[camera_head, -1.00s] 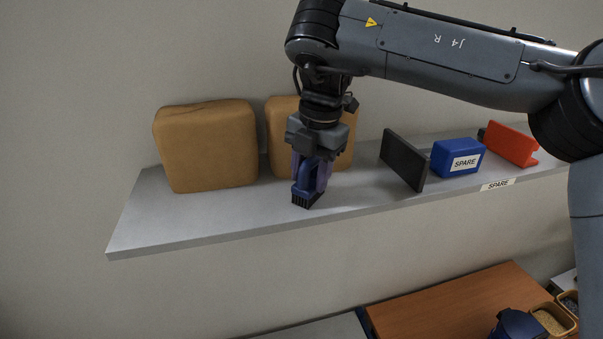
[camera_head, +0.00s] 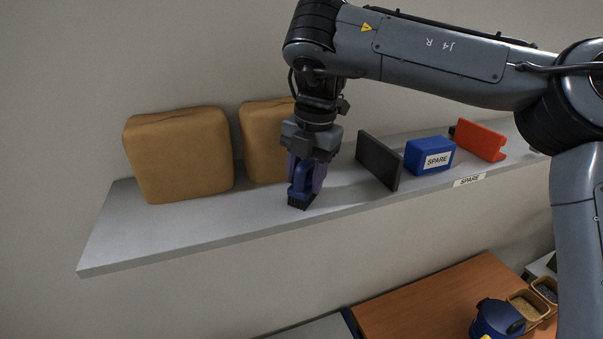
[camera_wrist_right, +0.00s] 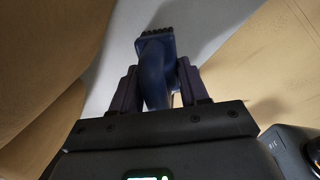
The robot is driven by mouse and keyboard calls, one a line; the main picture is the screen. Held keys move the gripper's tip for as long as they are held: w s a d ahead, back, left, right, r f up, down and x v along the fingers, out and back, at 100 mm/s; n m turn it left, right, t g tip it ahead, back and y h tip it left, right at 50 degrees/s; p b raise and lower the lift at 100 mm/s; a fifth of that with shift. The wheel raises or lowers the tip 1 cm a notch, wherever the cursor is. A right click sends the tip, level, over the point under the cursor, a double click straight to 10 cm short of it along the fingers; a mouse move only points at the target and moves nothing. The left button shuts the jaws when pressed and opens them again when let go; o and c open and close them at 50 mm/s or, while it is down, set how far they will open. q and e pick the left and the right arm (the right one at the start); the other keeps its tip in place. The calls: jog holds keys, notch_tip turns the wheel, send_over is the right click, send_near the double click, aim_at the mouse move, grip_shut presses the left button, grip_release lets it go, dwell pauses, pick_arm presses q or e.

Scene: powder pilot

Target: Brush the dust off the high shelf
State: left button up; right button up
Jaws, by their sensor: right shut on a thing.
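The high shelf (camera_head: 215,222) is a long grey board on the wall. My right gripper (camera_head: 304,182) is over the shelf's middle, in front of the right tan block, and is shut on a blue brush (camera_head: 299,190) with dark bristles. The bristles point down at the shelf top near its front edge; I cannot tell for sure whether they touch. In the right wrist view the brush (camera_wrist_right: 155,70) sits between the two fingers with its bristles at the far end. No dust is clear to see. My left gripper is out of view.
Two tan padded blocks (camera_head: 180,155) (camera_head: 264,145) stand at the shelf's back left. To the right are a dark upright plate (camera_head: 378,160), a blue SPARE box (camera_head: 430,155) and a red part (camera_head: 478,141). A wooden table (camera_head: 420,302) lies below.

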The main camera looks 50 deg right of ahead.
jog(key=shift+s+a, duration=0.55)
jog(key=shift+s, duration=0.35)
jog(key=shift+w+a+f, duration=0.1)
jog(key=shift+w+a, duration=0.4)
jog(key=shift+a, duration=0.45)
jog(key=shift+w+a+r, duration=0.1)
jog(key=shift+w+a, duration=0.4)
jog(key=shift+a, duration=0.5)
jog(key=shift+w+a+f, duration=0.1)
jog(key=shift+w+a, duration=0.4)
jog(key=shift+a, duration=0.45)
jog(key=shift+a, duration=0.1)
jog(key=shift+w+a, duration=0.25)
jog(key=shift+a, duration=0.15)
jog(key=shift+w+a+r, duration=0.1)
jog(key=shift+w+a, duration=0.3)
jog(key=shift+a, duration=0.4)
jog(key=shift+w+a+r, duration=0.1)
jog(key=shift+w+a, duration=0.3)
jog(key=shift+a, duration=0.45)
jog(key=shift+w+a+r, duration=0.1)
jog(key=shift+w+a, duration=0.3)
jog(key=shift+a, duration=0.4)
jog(key=shift+w+a+f, duration=0.1)
jog(key=shift+w+a, duration=0.3)
jog(key=shift+a, duration=0.35)
jog(key=shift+w+a+f, duration=0.1)
jog(key=shift+w+a, duration=0.25)
jog(key=shift+a, duration=0.4)
jog(key=shift+a, duration=0.1)
